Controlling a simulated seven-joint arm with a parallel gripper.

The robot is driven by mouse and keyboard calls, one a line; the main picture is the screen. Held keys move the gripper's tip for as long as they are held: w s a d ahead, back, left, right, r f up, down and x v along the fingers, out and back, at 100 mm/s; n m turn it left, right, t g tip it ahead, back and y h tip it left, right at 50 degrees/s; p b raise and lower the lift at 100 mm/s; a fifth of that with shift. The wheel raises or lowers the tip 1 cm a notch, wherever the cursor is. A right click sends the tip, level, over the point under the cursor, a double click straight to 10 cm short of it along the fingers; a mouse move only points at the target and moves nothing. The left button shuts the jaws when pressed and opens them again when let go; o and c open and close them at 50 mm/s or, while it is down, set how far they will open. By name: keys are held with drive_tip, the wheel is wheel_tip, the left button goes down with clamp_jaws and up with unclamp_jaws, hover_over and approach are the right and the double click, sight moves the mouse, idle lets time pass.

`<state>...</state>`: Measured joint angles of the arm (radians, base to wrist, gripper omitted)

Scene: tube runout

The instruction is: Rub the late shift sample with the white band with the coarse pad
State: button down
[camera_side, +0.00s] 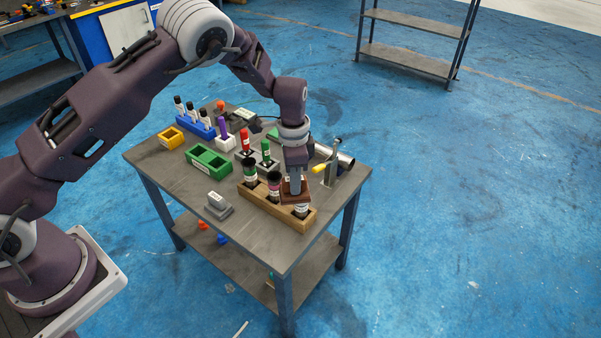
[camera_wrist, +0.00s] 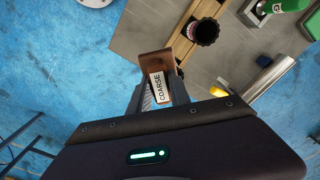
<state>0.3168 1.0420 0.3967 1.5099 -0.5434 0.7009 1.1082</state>
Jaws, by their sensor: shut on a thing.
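My gripper (camera_side: 294,186) is shut on the coarse pad (camera_side: 285,189), a brown block whose label reads COARSE in the wrist view (camera_wrist: 150,64). A wooden rack (camera_side: 265,205) near the table's front right edge holds three dark-topped samples. The sample at its right end (camera_side: 301,211) seems to carry the white band; it is partly hidden under the pad and gripper. I cannot tell whether the pad touches it. A pink-banded sample (camera_side: 274,184) stands in the middle, a green-banded one (camera_side: 250,172) at the left. In the wrist view, the white-banded sample is hidden.
A grey labelled block (camera_side: 219,204) lies left of the rack. Green (camera_side: 208,160), yellow (camera_side: 170,138) and blue (camera_side: 196,127) holders stand behind. Red (camera_side: 244,141) and green (camera_side: 266,151) tubes stand near my wrist. A metal stand with a yellow handle (camera_side: 319,168) and a metal cylinder (camera_side: 345,160) are at right.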

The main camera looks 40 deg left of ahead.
drive_tip(key=shift+s, duration=0.3)
drive_tip(key=shift+w+r, duration=0.25)
drive_tip(key=shift+w, duration=0.95)
drive_tip(key=w+r, duration=0.4)
drive_tip(key=r, duration=0.2)
drive_tip(key=shift+w+r, duration=0.2)
drive_tip(key=shift+r, duration=0.1)
drive_tip(key=shift+f, duration=0.2)
